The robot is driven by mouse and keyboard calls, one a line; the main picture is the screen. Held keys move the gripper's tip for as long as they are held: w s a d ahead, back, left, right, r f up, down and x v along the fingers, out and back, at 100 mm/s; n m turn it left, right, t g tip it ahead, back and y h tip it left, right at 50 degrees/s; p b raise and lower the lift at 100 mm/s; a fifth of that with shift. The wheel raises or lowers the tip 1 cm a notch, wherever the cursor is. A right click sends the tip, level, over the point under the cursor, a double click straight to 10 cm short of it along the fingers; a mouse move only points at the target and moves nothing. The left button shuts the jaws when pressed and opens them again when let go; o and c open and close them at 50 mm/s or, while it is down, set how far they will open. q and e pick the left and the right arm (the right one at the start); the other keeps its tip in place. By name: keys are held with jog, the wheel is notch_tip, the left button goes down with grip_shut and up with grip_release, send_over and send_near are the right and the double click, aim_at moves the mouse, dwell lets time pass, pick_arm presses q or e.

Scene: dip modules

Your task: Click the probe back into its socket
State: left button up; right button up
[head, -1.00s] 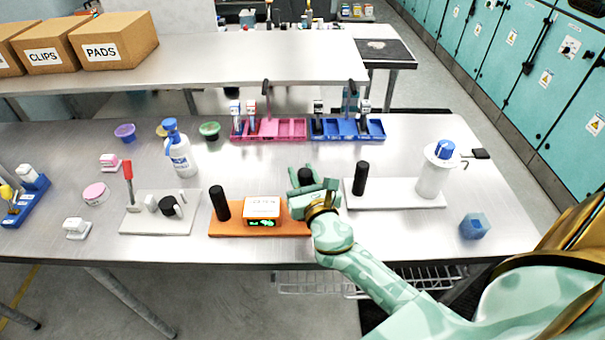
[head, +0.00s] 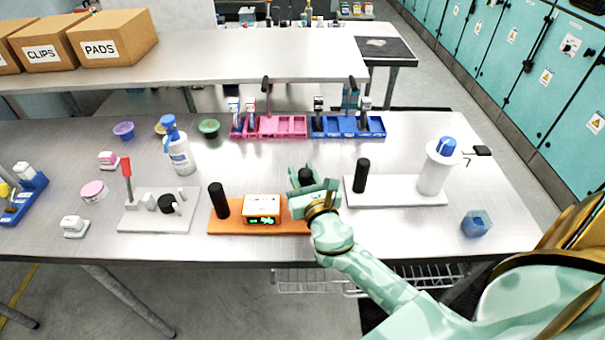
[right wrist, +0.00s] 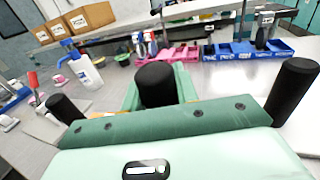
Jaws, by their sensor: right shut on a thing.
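My right gripper (head: 315,190) is over the right end of the orange board (head: 233,226). It is shut on an upright black cylinder, probably the probe's handle; its rounded black top (head: 305,175) stands above the fingers. The right wrist view shows the same black top (right wrist: 157,84) between the green fingers. The cylinder's lower part and any socket under it are hidden by the gripper, so I cannot tell whether it is seated. A white box (head: 262,204) with a green display and another black post (head: 219,200) stand on the board. My left gripper is not in view.
A white board (head: 400,192) with a black post (head: 361,176) and white cylinder (head: 437,174) lies close right. Another white board (head: 150,222) with a red-topped lever lies left. A blue-capped bottle (head: 179,155), pink bins (head: 285,126) and blue bins (head: 365,126) stand behind.

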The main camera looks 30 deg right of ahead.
jog(key=shift+f+b, duration=1.35)
jog(key=shift+f, duration=0.25)
dwell(0.6)
jog(key=shift+c, duration=0.5)
jog(key=o, duration=1.7)
jog(key=shift+r, duration=0.1)
notch_tip(320, 180, up, 9)
jog(key=p, duration=0.9)
